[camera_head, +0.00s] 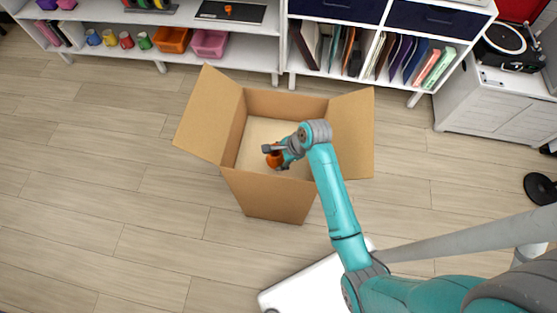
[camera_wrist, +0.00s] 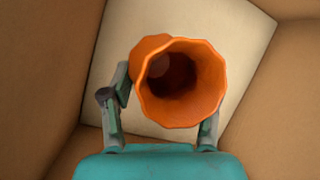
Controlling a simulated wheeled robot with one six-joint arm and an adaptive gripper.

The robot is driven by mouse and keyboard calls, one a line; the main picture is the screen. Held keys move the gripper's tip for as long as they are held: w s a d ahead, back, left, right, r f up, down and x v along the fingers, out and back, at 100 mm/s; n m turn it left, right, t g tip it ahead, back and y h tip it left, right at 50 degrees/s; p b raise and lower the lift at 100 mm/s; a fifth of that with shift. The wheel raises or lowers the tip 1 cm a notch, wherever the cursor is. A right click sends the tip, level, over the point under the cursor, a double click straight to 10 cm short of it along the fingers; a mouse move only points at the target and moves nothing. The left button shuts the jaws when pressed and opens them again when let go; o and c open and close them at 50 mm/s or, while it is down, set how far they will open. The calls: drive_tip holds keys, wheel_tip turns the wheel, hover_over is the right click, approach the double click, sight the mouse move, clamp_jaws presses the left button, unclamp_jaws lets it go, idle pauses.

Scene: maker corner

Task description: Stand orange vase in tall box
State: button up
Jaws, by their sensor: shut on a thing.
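The tall box (camera_head: 268,194) is an open cardboard carton standing on the floor, with flaps spread out at its left and right. My gripper (camera_head: 274,150) is over the box's opening and is shut on the orange vase (camera_head: 274,160). In the wrist view, the vase (camera_wrist: 184,85) shows its wide flared mouth toward the camera, with the gripper's fingers (camera_wrist: 160,105) on either side of it. The pale bottom of the box (camera_wrist: 120,50) shows behind the vase. The vase's lower end is hidden, so I cannot tell whether it touches the bottom.
A white shelf unit (camera_head: 250,50) with cups, bins and books stands behind the box. A white cabinet (camera_head: 480,110) with a record player (camera_head: 510,42) is at the right. The wood floor (camera_head: 90,210) left of the box is clear.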

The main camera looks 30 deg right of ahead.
sight(279, 163)
drive_tip(key=shift+f, duration=2.3)
drive_tip(key=o, duration=1.1)
drive_tip(key=shift+o, duration=0.2)
drive_tip(key=v, duration=1.2)
